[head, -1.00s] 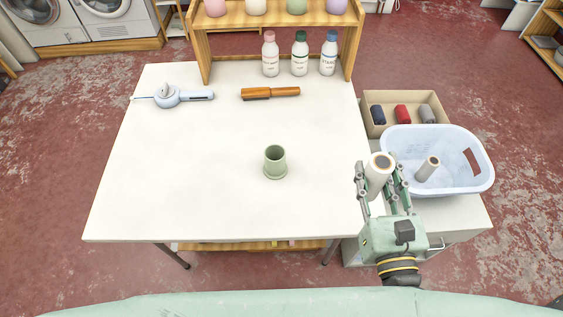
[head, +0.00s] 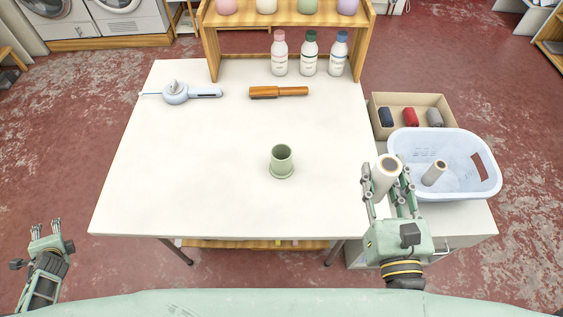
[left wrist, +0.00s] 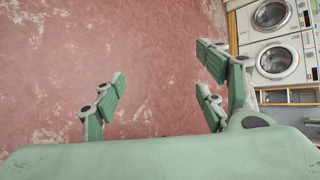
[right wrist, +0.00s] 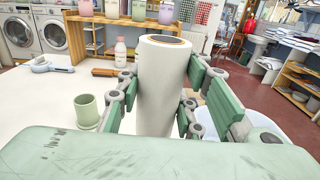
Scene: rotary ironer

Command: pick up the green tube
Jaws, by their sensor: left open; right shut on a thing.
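The green tube (head: 282,160) stands upright on the white table, open end up, on a wider round base. It also shows in the right wrist view (right wrist: 86,110), left of the right gripper. My right gripper (head: 387,185) is shut on a white roll (right wrist: 163,85), held upright by the table's right edge, to the right of the green tube. My left gripper (head: 48,232) is open and empty, off the table's left side above the floor; the left wrist view shows its fingers (left wrist: 160,95) spread with nothing between.
On the white table (head: 190,190) are a pale blue tool (head: 178,93), a wooden-handled brush (head: 279,92) and three bottles (head: 309,53) below a wooden shelf. A blue basket (head: 455,185) holding another roll and a cardboard box (head: 440,103) stand at right. The table's left front is clear.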

